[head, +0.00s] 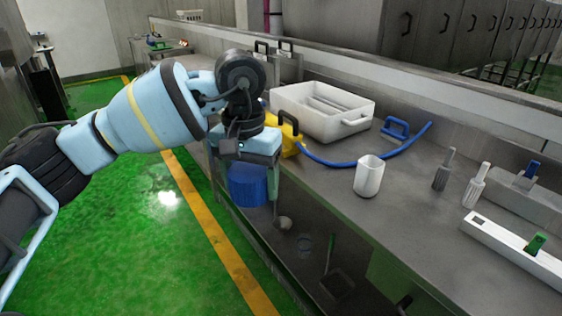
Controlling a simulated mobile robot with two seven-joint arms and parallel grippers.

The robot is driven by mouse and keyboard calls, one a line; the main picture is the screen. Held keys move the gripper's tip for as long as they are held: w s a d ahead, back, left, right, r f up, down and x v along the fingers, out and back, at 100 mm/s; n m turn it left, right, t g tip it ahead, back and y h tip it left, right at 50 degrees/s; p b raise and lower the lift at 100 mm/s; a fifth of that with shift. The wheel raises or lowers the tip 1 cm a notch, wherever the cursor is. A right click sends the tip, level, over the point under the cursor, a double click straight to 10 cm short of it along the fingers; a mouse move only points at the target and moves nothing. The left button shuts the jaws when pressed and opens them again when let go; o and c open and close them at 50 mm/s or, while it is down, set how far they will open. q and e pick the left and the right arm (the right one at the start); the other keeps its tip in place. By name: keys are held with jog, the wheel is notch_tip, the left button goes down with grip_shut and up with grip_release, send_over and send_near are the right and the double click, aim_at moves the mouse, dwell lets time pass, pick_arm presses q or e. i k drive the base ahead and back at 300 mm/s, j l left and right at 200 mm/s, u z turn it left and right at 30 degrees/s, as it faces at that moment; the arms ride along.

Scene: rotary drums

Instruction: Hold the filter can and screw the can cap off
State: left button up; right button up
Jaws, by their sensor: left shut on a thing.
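My left gripper (250,186) comes in from the left and points down beside the front edge of the counter. It is shut on a blue ribbed cylinder (246,184), which hangs under the gripper body over the green floor. The cylinder may be the filter can or its cap; I cannot tell which, and its top is hidden by the gripper. My right gripper does not show. No separate can and cap can be made out.
The steel counter (330,190) holds a white bin (322,112), a yellow object (289,136) partly behind my arm, a blue hose (375,160), a white pitcher (369,176) and two bottle-like items at right. Utensils show below the counter. Green floor is free at left.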

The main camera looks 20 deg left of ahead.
aim_at(370, 169)
jog(key=z, duration=0.8)
jog(key=i+j+z, duration=0.1)
jog(key=j+z, duration=0.3)
jog(key=i+j+z, duration=0.1)
jog(key=z, duration=0.35)
jog(key=j+z, duration=0.45)
jog(key=j, duration=0.35)
jog(key=j+z, duration=0.1)
jog(key=j, duration=0.3)
jog(key=k+j+z, duration=0.15)
jog(key=j, duration=0.65)
jog(key=k+j, duration=0.15)
jog(key=j, duration=0.75)
jog(key=k+j+z, duration=0.1)
jog(key=j, duration=0.35)
